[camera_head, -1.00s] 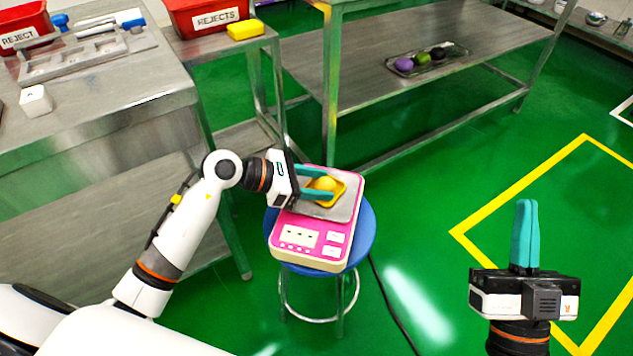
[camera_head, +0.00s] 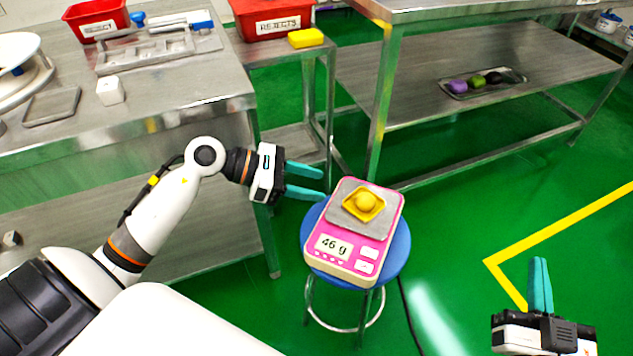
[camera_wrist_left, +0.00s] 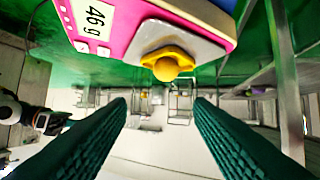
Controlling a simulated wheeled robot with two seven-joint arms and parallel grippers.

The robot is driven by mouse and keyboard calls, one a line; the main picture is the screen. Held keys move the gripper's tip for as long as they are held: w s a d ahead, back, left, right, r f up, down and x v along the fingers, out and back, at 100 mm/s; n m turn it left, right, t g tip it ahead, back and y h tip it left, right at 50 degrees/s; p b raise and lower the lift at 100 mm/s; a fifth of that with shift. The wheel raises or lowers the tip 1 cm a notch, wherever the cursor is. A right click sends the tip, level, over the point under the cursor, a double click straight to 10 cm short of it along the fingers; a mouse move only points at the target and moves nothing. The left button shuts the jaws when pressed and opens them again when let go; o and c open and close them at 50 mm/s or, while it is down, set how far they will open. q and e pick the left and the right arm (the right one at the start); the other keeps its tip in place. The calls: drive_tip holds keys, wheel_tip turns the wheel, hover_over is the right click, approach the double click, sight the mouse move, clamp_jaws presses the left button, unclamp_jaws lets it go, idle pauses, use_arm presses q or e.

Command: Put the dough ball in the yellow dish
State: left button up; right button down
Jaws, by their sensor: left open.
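The yellow dough ball (camera_head: 366,201) sits in the small yellow dish (camera_head: 351,209) on the plate of a pink scale (camera_head: 327,266). The scale's display reads 46 g. The ball and the dish also show in the left wrist view, the ball (camera_wrist_left: 166,69) resting inside the dish (camera_wrist_left: 181,53). My left gripper (camera_head: 321,183) is open and empty, just left of the scale and apart from the dish. My right gripper (camera_head: 540,285) is at the lower right, away from the scale; only one teal finger shows clearly, so its opening is hard to judge.
The scale stands on a blue round stool (camera_head: 398,250). A steel table (camera_head: 180,112) at left holds a white cube (camera_head: 110,92) and a metal tool. Red reject bins and a yellow block (camera_head: 306,38) stand behind. A low shelf (camera_head: 420,105) carries a tray of coloured balls.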

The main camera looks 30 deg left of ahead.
use_arm(q)
drive_tip(key=s+d+r+n+t, duration=0.1)
drive_tip(key=d+r+n+t, duration=0.5)
drive_tip(key=n, duration=0.8)
drive_tip(key=s+d+r+n+t, duration=0.2)
drive_tip(key=r+n+t, duration=0.45)
drive_tip(key=n, duration=0.65)
wheel_tip(320, 180, down, 7)
drive_tip(key=d+n+y, duration=0.2)
drive_tip(key=n+y, duration=0.4)
drive_tip(key=n, duration=1.1)
drive_tip(key=shift+s+d+y, duration=0.3)
drive_tip(key=shift+s+y, duration=0.1)
drive_tip(key=shift+s, duration=0.05)
drive_tip(key=shift+r+g, duration=0.1)
drive_tip(key=shift+g, duration=0.15)
